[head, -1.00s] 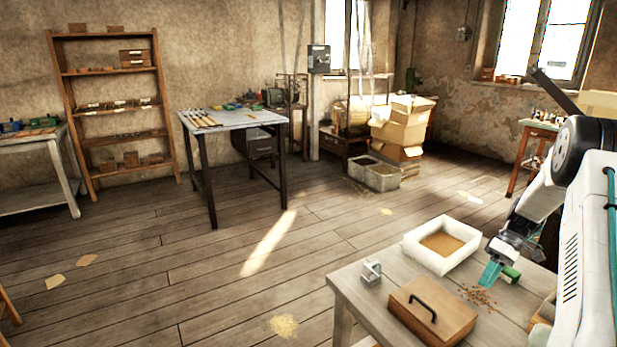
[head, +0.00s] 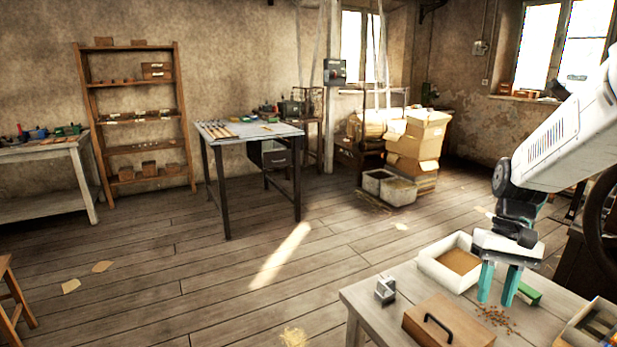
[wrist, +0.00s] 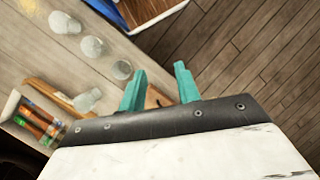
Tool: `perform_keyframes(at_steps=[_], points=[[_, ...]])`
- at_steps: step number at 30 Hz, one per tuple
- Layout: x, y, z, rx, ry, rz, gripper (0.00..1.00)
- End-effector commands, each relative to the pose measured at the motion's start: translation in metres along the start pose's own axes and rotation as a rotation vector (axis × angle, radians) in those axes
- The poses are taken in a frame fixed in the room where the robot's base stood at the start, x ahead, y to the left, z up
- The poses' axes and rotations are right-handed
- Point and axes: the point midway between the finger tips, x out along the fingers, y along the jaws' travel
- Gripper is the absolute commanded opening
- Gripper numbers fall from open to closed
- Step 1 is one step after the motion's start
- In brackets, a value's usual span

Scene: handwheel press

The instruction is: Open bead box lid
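The wooden bead box (head: 465,327) stands at the front of the table in the head view, cut off by the bottom edge. Its flat lid (head: 425,318) looks closed and carries a black bar handle (head: 437,328). My gripper (head: 496,303) points down to the right of and behind the box, apart from the handle. Its two teal fingers are spread with nothing between them. The fingers also show in the wrist view (wrist: 160,68). I cannot clearly identify the box in the wrist view.
On the table (head: 362,300) are a white tray of brown grains (head: 455,262), a small metal block (head: 385,289), a green block (head: 528,293) and scattered beads (head: 497,318). A dark handwheel (head: 605,215) stands at right. Several clear round pieces (wrist: 92,47) show in the wrist view.

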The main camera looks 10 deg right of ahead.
Motion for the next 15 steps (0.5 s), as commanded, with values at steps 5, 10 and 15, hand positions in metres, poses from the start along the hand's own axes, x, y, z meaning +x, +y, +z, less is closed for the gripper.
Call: perform_keyframes(at_steps=[5, 10, 15], points=[[-0.007, -0.034, 0.058, 0.000, 0.080, 0.067, 0.33], [-0.004, -0.056, 0.108, -0.023, 0.164, 0.114, 0.33], [0.004, -0.071, 0.152, -0.088, 0.259, 0.148, 0.33]])
